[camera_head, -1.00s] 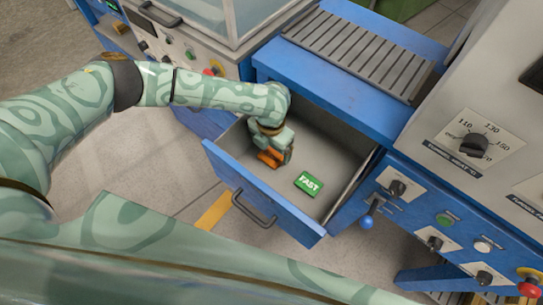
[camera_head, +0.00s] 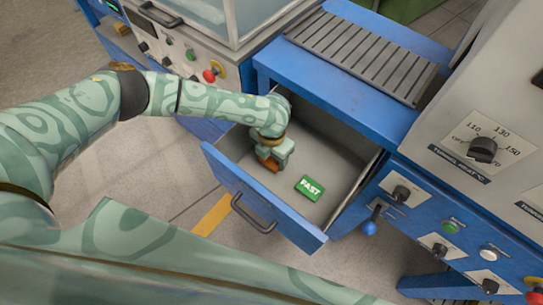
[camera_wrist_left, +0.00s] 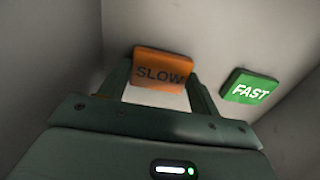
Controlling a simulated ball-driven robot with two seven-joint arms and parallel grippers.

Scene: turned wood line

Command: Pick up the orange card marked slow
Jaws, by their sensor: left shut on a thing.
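The orange card marked SLOW (camera_wrist_left: 162,72) is between the fingers of my left gripper (camera_wrist_left: 160,92) in the left wrist view. In the head view the orange card (camera_head: 267,160) shows only in part, under my left gripper (camera_head: 272,158). The gripper is shut on the card, inside the open drawer (camera_head: 340,170). I cannot tell whether the card is clear of the drawer floor. My right gripper is in neither view.
A green card marked FAST (camera_head: 310,188) lies on the drawer floor, right of the orange card; it also shows in the left wrist view (camera_wrist_left: 249,87). The drawer's blue front has a dark handle (camera_head: 252,212). A control panel with knobs (camera_head: 440,225) stands to the right.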

